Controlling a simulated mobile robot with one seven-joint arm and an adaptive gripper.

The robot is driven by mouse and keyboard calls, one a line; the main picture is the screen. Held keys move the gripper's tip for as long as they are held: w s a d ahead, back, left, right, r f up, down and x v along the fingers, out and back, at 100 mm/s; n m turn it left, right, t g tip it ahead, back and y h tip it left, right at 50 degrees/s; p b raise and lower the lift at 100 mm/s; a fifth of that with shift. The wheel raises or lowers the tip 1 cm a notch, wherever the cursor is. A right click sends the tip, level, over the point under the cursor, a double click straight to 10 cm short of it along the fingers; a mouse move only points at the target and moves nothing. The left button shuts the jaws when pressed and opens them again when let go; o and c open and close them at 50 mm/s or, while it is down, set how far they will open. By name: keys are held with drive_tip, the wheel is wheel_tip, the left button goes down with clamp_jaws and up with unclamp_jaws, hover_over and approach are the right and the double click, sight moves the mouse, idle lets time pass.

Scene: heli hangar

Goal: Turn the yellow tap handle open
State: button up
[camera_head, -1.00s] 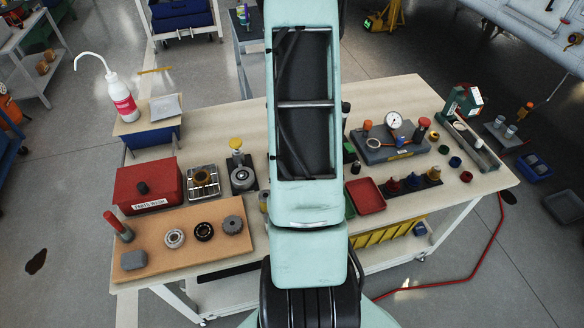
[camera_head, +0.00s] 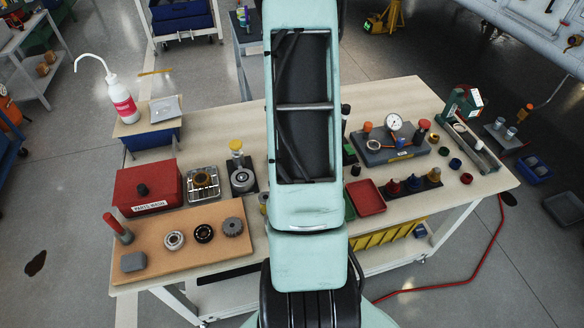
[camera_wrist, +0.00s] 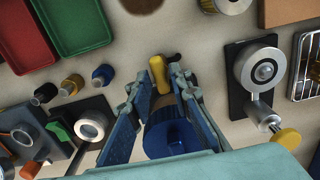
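In the wrist view, a yellow handle (camera_wrist: 158,73) lies between the fingertips of my gripper (camera_wrist: 155,82). The fingers stand apart, one on each side, with a visible gap at the left; contact at the right cannot be told. A blue rounded body (camera_wrist: 175,138) shows between the fingers below the handle, partly hidden by them. How the handle joins it is unclear. In the head view, my arm hides the gripper and this handle. Another yellow knob (camera_head: 235,145) stands on a dark-based round metal device (camera_head: 242,180); it also shows in the wrist view (camera_wrist: 288,138).
A red tray (camera_head: 366,196) and several small coloured parts lie right of my arm on the table (camera_head: 225,125). A gauge block (camera_head: 385,150) stands behind them. A red box (camera_head: 148,186) and a brown board (camera_head: 185,255) with round parts lie at the left.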

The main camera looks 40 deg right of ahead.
wheel_tip(320, 180, up, 12)
idle(0.4)
drive_tip(key=shift+w+a+f, duration=0.1)
drive_tip(key=shift+f, duration=0.05)
idle(0.3)
